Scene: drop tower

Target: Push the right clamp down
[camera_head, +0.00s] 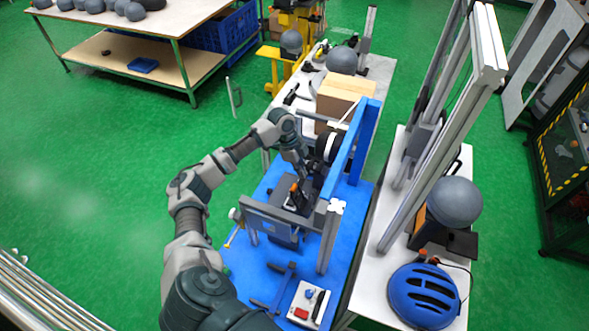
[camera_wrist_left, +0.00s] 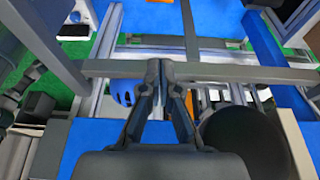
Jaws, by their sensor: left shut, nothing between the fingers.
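My left arm reaches in from the left over a blue machine base (camera_head: 258,262). Its gripper (camera_head: 303,180) is over the fixture in the middle of that base. In the left wrist view the gripper's two fingers (camera_wrist_left: 162,72) are shut with nothing between them, close to a grey crossbar (camera_wrist_left: 228,72). A small dark part with an orange tip (camera_head: 294,188), possibly a clamp, is beside the gripper in the head view. Orange also shows behind the fingers in the wrist view (camera_wrist_left: 190,104). Which clamp is the right one, and whether the gripper touches it, I cannot tell.
A blue upright frame (camera_head: 344,150) and grey posts (camera_head: 329,238) stand around the fixture. A control box (camera_head: 308,304) with a red button is at the front. On the white bench to the right are a grey ball (camera_head: 455,201) and a blue helmet (camera_head: 424,296).

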